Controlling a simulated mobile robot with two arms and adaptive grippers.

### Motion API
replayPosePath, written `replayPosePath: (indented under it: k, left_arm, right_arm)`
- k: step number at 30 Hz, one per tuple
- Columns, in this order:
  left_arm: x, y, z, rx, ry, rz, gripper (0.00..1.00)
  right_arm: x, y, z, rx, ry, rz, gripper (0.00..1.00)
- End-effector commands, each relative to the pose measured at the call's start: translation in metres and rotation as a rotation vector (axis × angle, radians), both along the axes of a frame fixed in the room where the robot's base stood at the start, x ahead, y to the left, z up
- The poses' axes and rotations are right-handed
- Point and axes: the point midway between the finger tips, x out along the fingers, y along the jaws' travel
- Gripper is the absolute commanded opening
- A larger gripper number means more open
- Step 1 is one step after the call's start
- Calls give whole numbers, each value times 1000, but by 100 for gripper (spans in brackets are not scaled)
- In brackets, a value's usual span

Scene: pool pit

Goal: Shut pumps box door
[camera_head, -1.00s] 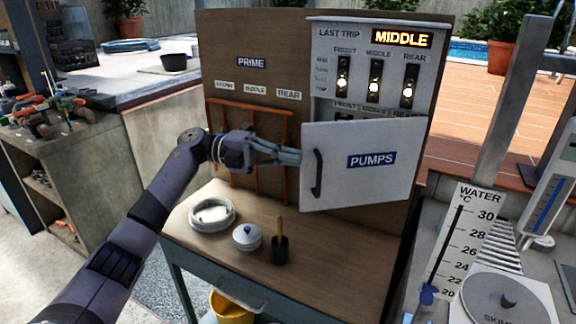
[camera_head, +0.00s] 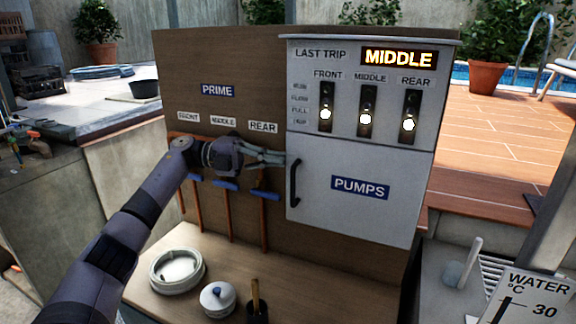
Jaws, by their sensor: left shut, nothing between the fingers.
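The pumps box (camera_head: 340,62) is mounted on the brown board, with its indicator panel on top. Its white door (camera_head: 350,215), labelled PUMPS, lies flat over the lower part of the box and looks closed. A dark vertical handle (camera_head: 294,183) is on the door's left edge. My left gripper (camera_head: 284,159) is shut and empty, its fingertips at the left edge of the door near the top of the handle. I cannot tell whether they touch it. My right gripper is not in view.
Orange pipes with blue valve handles (camera_head: 225,184) run down the board behind and below my left arm. A white ring-shaped container (camera_head: 177,270), a lidded pot (camera_head: 217,299) and a black cup (camera_head: 257,312) stand on the bench. The space before the door is clear.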

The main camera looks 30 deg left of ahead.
Motion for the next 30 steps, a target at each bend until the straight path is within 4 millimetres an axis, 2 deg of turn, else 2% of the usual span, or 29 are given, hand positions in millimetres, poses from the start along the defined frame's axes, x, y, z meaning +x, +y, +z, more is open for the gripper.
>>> replayPosePath:
  k: [20, 23, 30]
  left_arm:
    - [-2, 9, 0, -1, -1, 10, 0]
    - [-6, 21, 0, 0, 0, 12, 0]
    - [-26, 72, 1, -2, -1, 15, 0]
  right_arm:
    - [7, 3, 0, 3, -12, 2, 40]
    - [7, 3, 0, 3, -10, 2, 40]
    - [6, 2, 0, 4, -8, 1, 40]
